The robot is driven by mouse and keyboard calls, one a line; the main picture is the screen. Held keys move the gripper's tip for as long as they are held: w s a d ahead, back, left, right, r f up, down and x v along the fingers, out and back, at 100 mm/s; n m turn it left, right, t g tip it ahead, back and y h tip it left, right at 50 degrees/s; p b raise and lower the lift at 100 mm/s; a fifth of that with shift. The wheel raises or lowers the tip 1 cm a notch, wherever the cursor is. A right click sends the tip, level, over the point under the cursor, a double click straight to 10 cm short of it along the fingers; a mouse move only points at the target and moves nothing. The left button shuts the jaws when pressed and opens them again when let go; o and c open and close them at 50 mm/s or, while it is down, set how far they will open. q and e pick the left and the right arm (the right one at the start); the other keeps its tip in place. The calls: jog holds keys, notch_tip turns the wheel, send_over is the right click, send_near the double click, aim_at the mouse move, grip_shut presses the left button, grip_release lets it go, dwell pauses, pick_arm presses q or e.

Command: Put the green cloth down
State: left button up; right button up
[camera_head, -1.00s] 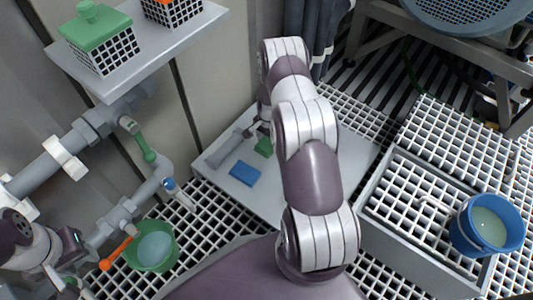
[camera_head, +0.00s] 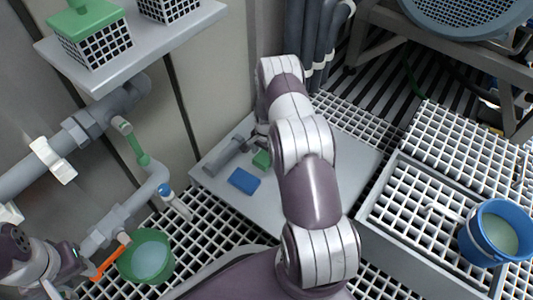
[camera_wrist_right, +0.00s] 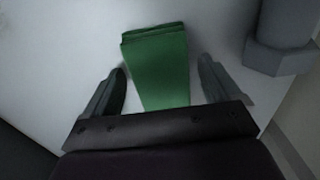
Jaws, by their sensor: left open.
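The green cloth (camera_head: 262,159) lies folded flat on the pale grey platform beside the blue cloth (camera_head: 244,180). In the right wrist view the green cloth (camera_wrist_right: 158,62) lies between the two spread fingers of my right gripper (camera_wrist_right: 163,68). A gap shows on each side of it, so the gripper is open and not holding it. In the head view my right arm partly hides that gripper. My left gripper (camera_head: 82,262) is open at the lower left, close to an orange lever on the pipework.
A grey cylindrical part (camera_head: 228,155) lies left of the cloths, near my right gripper. A green bucket (camera_head: 128,272) stands at lower left and a blue bucket (camera_head: 473,240) at right. A shelf (camera_head: 88,82) with caged boxes is at upper left. The platform (camera_head: 355,165) right of my arm is clear.

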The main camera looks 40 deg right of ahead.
aim_at(267, 155)
notch_tip(267, 155, up, 12)
jog(key=p, duration=0.8)
jog(key=shift+r, duration=0.15)
